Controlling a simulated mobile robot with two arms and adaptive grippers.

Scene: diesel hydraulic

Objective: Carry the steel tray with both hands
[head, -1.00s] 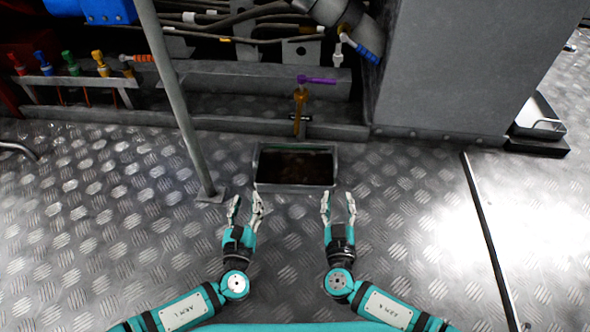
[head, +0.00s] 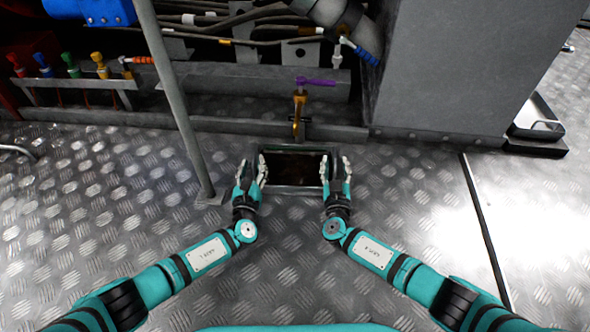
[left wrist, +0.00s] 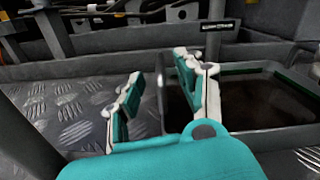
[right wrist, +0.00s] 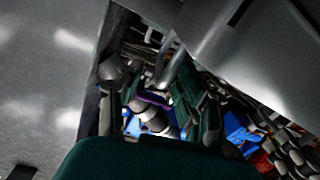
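The steel tray (head: 293,187), a shallow rectangular pan with a dark brown inside, lies on the floor below a brass valve in the head view. In the left wrist view, its wall (left wrist: 275,139) and dark inside show at the right. My left gripper (head: 251,172) is open at the tray's left side, with its fingers apart around the side wall. My right gripper (head: 336,170) is open at the tray's right side; whether it touches the wall is not clear. The right wrist view shows its spread fingers (right wrist: 160,112), but not the tray.
The brass valve (head: 299,112) with a purple handle stands just behind the tray. A grey post (head: 178,100) rises left of my left gripper. A large grey cabinet (head: 445,65) stands at back right. Another tray (head: 540,117) sits at the far right. The tread-plate floor in front is clear.

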